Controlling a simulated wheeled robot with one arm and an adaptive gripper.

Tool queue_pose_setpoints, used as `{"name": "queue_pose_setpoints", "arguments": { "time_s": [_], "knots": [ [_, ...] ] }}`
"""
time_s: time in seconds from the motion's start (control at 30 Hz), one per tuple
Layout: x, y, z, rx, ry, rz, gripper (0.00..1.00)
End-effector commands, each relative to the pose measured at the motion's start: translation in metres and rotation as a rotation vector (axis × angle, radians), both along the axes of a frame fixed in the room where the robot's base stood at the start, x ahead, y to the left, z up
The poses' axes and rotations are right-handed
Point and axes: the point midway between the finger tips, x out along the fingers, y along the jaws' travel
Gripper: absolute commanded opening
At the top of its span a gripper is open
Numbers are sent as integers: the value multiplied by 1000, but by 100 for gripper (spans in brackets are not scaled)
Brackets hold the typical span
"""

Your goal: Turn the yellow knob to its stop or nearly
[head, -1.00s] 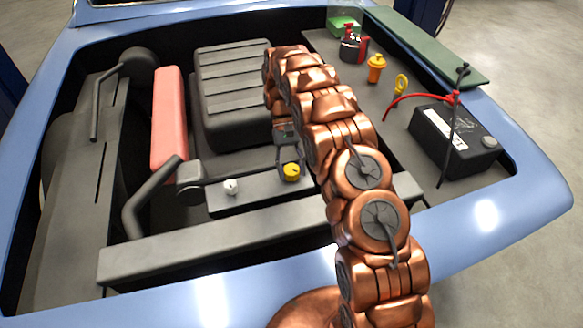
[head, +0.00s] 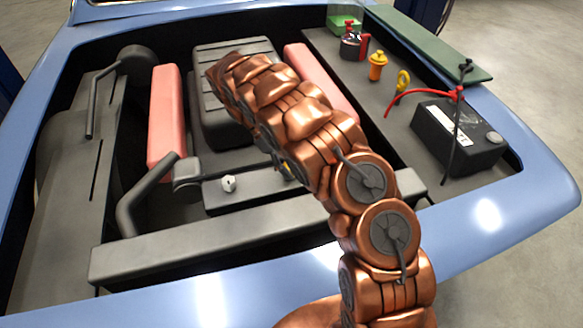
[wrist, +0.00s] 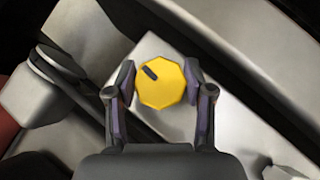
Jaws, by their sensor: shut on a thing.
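The yellow knob (wrist: 162,88) is faceted, with a dark mark on its upper left part in the wrist view. My gripper (wrist: 161,84) has one finger on each side of the knob and is shut on it. The knob sits on a grey block (head: 222,200) in the engine bay.
A small white knob (head: 229,183) is to the left on the same block. Pink-red covers (head: 166,120) flank the dark ribbed engine cover (head: 215,115). A black battery (head: 455,140) with a red cable, an orange cap (head: 376,66) and a red-black bottle (head: 352,45) stand at the right.

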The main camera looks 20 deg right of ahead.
Motion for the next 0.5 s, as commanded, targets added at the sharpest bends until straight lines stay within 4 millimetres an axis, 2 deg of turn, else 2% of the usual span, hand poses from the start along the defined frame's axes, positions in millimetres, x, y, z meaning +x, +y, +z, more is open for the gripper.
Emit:
{"name": "queue_pose_setpoints", "arguments": {
  "time_s": [0.5],
  "knots": [
    [1,1,0,1,-3,100,18]
  ]
}}
